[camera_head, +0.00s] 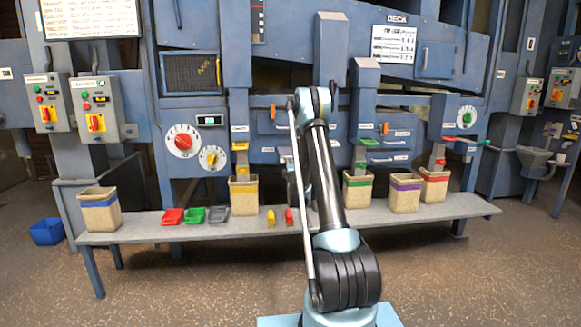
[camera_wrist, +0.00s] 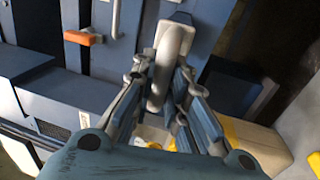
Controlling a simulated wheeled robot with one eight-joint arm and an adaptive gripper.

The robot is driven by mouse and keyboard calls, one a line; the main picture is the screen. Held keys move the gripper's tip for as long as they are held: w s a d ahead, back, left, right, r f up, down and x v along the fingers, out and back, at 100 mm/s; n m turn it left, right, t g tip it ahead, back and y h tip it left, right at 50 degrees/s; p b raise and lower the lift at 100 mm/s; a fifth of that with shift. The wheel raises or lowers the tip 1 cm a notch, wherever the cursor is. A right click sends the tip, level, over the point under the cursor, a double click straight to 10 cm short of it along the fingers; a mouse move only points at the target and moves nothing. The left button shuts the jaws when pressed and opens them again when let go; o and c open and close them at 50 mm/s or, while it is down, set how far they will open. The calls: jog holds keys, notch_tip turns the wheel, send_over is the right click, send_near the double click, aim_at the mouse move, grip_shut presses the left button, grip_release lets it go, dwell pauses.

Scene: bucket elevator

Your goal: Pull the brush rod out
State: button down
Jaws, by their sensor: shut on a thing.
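In the wrist view, a pale grey rounded bar (camera_wrist: 172,48) sits between the fingers of my gripper (camera_wrist: 162,85). It looks like the end of the brush rod, though its shaft cannot be made out. The gripper is shut on it, with a finger on each side. In the head view my arm reaches toward the blue machine (camera_head: 285,45), and the gripper and rod are mostly hidden behind the arm. An orange handle (camera_wrist: 83,37) on the machine front shows at the upper left of the wrist view, apart from my gripper.
A grey bench (camera_head: 262,225) runs along the machine front. On it stand several beige buckets, including a yellow-banded one (camera_head: 243,194) and a green-banded one (camera_head: 357,192), plus red, green and grey scoops (camera_head: 194,215). The floor in front is clear except a blue bin (camera_head: 47,231).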

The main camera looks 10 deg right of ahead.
jog(key=shift+s+f, duration=0.1)
jog(key=shift+f, duration=0.05)
jog(key=c, duration=1.7)
grip_release()
jog(key=shift+o, duration=0.6)
jog(key=shift+d, duration=0.2)
jog(key=s+f, duration=0.1)
jog(key=s, duration=0.6)
jog(key=shift+f, duration=0.2)
jog(key=shift+s, duration=0.1)
